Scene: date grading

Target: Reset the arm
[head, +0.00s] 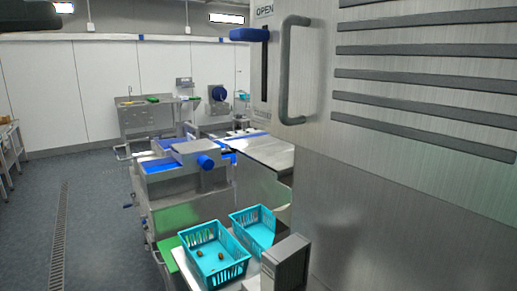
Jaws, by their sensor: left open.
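My right gripper is not in view. The near turquoise crate (183,238) holds a few brown dates (220,256). A second turquoise crate (233,216) stands behind it to the right, and its inside looks empty from here.
A large steel cabinet (390,185) with a grey handle (287,70) and a blue lever (250,35) under an OPEN label fills the right side. A machine with blue parts (170,165) stands behind the crates. The floor (95,220) is free at the left.

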